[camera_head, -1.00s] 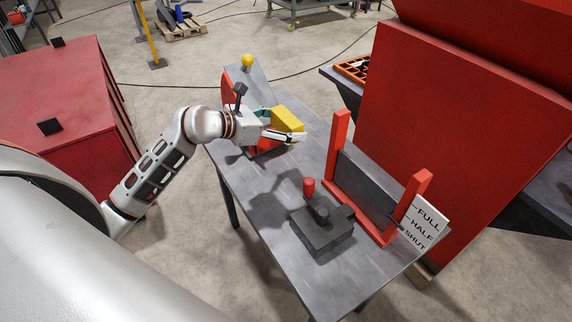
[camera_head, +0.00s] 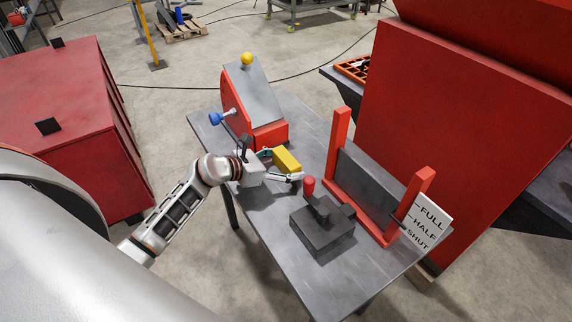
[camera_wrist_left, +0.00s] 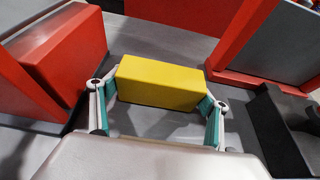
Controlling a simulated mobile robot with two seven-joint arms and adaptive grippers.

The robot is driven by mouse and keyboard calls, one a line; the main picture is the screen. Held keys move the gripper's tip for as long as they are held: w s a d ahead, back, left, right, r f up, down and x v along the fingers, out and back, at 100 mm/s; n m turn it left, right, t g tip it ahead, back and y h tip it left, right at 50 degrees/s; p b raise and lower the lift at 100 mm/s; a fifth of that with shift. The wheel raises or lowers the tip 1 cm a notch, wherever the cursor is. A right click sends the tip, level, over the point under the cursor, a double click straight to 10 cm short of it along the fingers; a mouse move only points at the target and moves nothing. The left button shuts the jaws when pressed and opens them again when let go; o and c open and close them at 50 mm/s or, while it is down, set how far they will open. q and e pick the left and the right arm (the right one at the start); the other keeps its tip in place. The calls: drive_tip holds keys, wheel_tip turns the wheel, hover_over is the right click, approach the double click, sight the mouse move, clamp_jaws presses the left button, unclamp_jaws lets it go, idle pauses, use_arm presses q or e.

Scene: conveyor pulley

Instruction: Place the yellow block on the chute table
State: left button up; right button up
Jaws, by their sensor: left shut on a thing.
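My left gripper (camera_head: 278,170) is shut on the yellow block (camera_head: 286,160), with its fingers on the block's two ends. In the left wrist view the yellow block (camera_wrist_left: 159,82) lies between the teal finger pads. The block is over the grey chute table (camera_head: 275,208), between the red chute machine and the black lever box. I cannot tell whether its underside touches the table. My right gripper is not in view.
A red machine with a grey sloped top (camera_head: 252,95), a yellow ball and a blue knob stands at the table's far end. A black box with a red-handled lever (camera_head: 322,228) is close to the gripper. A red gate frame (camera_head: 340,150) stands on the right.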

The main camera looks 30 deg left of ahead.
use_arm(q)
drive_tip(key=shift+f, duration=0.1)
drive_tip(key=o, duration=1.2)
drive_tip(key=shift+s+a+r, duration=0.1)
drive_tip(key=shift+r, duration=0.1)
drive_tip(key=v, duration=1.1)
drive_tip(key=shift+s+a+r, duration=0.15)
drive_tip(key=shift+s+r, duration=0.05)
drive_tip(key=shift+s, duration=0.1)
